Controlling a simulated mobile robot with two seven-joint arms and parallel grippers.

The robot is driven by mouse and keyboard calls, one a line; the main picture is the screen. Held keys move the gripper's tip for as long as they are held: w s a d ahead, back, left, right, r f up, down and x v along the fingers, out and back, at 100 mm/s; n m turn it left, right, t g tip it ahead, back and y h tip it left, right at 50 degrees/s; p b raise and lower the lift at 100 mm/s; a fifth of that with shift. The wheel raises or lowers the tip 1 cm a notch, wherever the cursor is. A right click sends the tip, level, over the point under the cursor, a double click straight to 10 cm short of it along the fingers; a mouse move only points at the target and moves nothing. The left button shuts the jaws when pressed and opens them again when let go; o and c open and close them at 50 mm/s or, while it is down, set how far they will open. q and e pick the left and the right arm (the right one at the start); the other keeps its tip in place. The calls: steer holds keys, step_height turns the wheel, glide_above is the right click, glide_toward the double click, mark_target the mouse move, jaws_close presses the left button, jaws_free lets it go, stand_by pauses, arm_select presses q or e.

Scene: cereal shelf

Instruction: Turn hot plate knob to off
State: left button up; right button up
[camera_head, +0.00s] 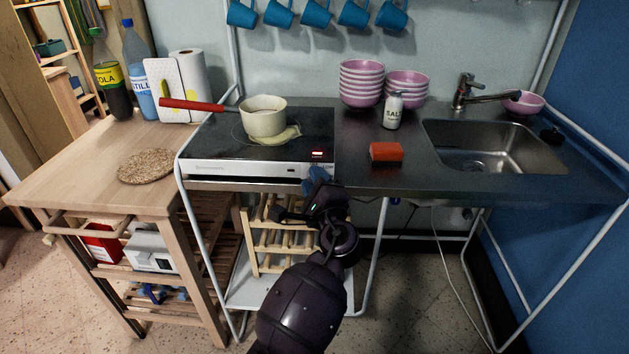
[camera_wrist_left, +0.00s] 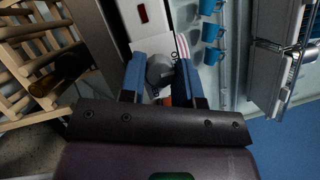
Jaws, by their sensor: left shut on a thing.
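The hot plate (camera_head: 215,150) is a black glass top with a white front panel, on the left of the counter. A small red display (camera_head: 317,153) glows at its front right corner. My left gripper (camera_head: 318,177) is at the right end of the front panel and hides the knob in the head view. In the left wrist view, the round grey knob (camera_wrist_left: 160,70) sits between the two blue fingers of my left gripper (camera_wrist_left: 159,80), which is shut on it. The knob's exact setting cannot be read. My right gripper is not in view.
A cream pot (camera_head: 264,118) with a red handle stands on the hot plate. An orange-red sponge (camera_head: 386,152) and a salt shaker (camera_head: 392,111) are to the right, before the sink (camera_head: 490,147). A wooden rack (camera_head: 270,250) stands below the counter.

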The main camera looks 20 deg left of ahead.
arm_select(q)
steer(key=o, duration=0.9)
steer(key=shift+o, duration=0.2)
steer(key=shift+f, duration=0.25)
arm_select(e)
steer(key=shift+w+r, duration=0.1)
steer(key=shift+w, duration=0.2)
arm_select(q)
steer(key=shift+s, duration=0.1)
